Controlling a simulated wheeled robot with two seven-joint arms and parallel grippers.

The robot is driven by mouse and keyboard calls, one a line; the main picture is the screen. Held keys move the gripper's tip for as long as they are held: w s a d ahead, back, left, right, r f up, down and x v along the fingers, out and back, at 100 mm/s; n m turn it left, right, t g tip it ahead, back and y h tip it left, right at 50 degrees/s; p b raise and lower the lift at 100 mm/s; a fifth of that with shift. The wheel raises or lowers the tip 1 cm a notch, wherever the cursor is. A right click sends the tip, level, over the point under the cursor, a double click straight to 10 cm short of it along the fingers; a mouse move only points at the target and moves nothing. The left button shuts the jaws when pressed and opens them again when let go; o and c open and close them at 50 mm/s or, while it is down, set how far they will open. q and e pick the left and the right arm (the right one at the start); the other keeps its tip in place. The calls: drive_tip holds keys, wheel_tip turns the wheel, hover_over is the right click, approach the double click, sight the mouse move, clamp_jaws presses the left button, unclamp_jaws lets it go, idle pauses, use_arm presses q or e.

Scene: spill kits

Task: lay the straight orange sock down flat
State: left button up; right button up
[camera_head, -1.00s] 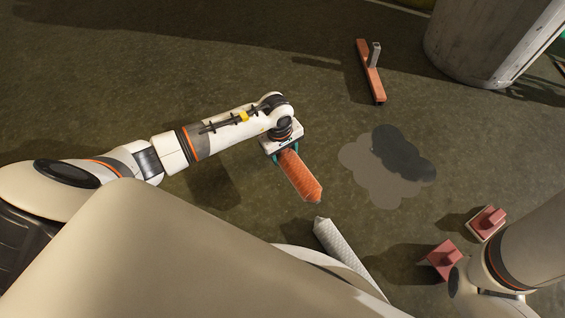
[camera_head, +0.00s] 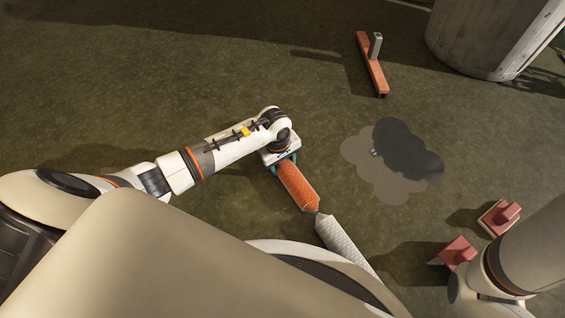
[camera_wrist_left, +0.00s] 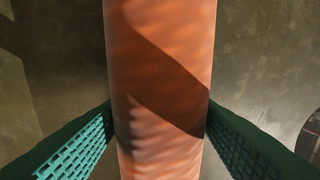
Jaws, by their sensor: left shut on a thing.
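The straight orange sock (camera_head: 301,188) is held by my left gripper (camera_head: 284,163), whose teal fingers close on either side of it near its far end. The sock points down and right in the head view. Its near tip meets the end of a pale grey-white sock (camera_head: 343,240) in the picture; I cannot tell whether they touch, or whether the orange sock rests on the floor. In the left wrist view the orange sock (camera_wrist_left: 160,70) runs top to bottom between the fingers. My right arm shows at the lower right, its gripper out of sight.
A grey spill patch (camera_head: 385,165) with a dark part lies right of the orange sock. Two red blocks with handles (camera_head: 458,253) (camera_head: 500,216) stand near my right arm. An orange bar with a grey upright (camera_head: 372,68) and a large drum (camera_head: 485,40) are behind. Floor at left is clear.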

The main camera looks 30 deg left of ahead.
use_arm(q)
drive_tip(key=o, duration=0.9)
drive_tip(key=r+p, duration=0.3)
drive_tip(key=r, duration=0.1)
drive_tip(key=r+p, duration=0.3)
drive_tip(key=r, duration=0.1)
drive_tip(key=s+r+p, duration=0.1)
drive_tip(key=r+p, duration=0.2)
drive_tip(key=r, duration=0.1)
drive_tip(key=shift+s+a+r+p, duration=0.1)
drive_tip(key=shift+a+p, duration=0.25)
drive_tip(key=shift+a, duration=0.05)
